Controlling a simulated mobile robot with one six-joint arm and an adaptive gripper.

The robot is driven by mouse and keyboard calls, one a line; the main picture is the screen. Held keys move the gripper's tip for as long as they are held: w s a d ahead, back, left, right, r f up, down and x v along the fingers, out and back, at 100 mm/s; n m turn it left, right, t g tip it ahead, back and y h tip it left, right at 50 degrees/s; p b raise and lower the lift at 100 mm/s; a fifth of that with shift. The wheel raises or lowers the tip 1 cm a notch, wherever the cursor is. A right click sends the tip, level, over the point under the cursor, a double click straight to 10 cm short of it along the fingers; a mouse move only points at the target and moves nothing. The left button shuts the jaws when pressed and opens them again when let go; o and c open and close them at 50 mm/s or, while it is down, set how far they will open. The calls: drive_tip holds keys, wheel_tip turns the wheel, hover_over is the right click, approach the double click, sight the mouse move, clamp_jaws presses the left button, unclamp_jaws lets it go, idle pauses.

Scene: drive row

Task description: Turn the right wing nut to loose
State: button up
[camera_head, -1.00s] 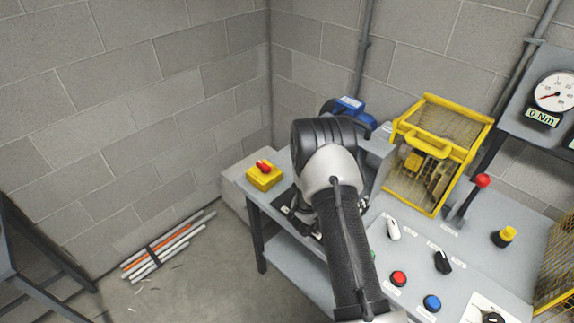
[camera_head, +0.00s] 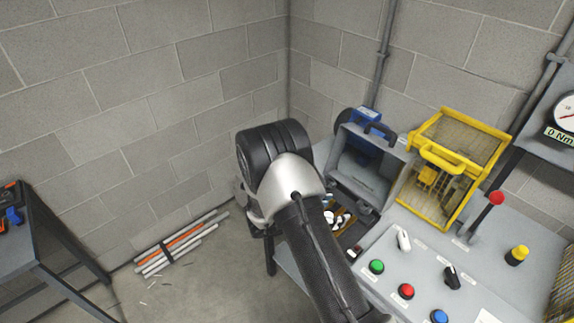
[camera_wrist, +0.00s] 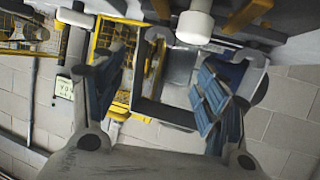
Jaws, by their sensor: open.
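I cannot make out the right wing nut in either view. A grey open-fronted housing (camera_head: 385,182) stands on the bench beside the yellow cage, with small white and orange items (camera_head: 340,219) just in front of it, partly hidden by my arm. My gripper (camera_wrist: 155,90) is open in the wrist view, its two blue-padded fingers wide apart with nothing held between them. A white rounded part (camera_wrist: 195,22) shows close at the top of that view. In the head view my wrist hides most of the gripper.
A yellow mesh cage (camera_head: 438,150) stands right of the housing. A lever with a red knob (camera_head: 496,198) rises at the right. Green (camera_head: 376,267), red (camera_head: 406,291) and blue buttons line the bench front.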

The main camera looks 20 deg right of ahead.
drive_tip(key=w+a+r+n+t+y, duration=0.3)
drive_tip(key=w+a+r+t+y, duration=0.3)
drive_tip(key=w+a+r, duration=0.4)
drive_tip(key=shift+w+a+r+t+y+b, duration=0.3)
drive_tip(key=shift+a+r, duration=0.15)
drive_tip(key=shift+r, duration=0.6)
drive_tip(key=shift+r, duration=0.1)
